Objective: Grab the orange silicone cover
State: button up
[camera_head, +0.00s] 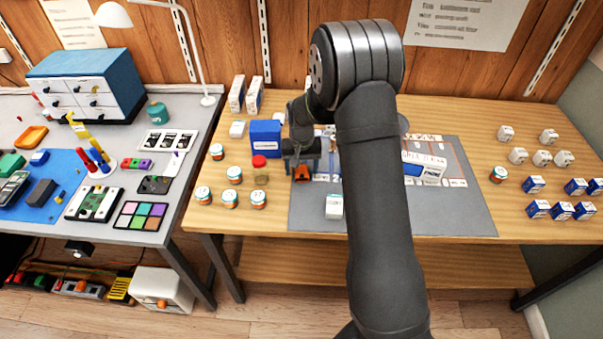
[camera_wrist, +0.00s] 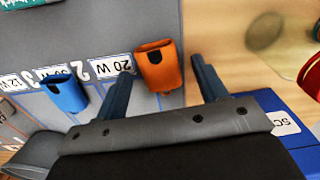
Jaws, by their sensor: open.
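The orange silicone cover (camera_wrist: 160,70) is a small hollow sleeve with an open end, seen in the wrist view between the two fingers of my gripper (camera_wrist: 161,68). My gripper is open, with a gap visible between the cover and each finger. In the head view the cover (camera_head: 302,174) shows just below my gripper (camera_head: 301,160), at the left edge of the grey mat (camera_head: 310,217). A similar blue cover (camera_wrist: 66,93) lies to its left in the wrist view. A "20 W" label is beside the orange cover.
A blue box (camera_head: 265,138) and a red-lidded jar (camera_head: 260,167) stand close to the left of my gripper. The blue box also shows at lower right in the wrist view (camera_wrist: 262,103). White-and-orange jars stand farther left. My arm hides part of the mat.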

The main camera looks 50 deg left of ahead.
jog(key=shift+f, duration=0.15)
jog(key=shift+c, duration=0.4)
jog(key=c, duration=1)
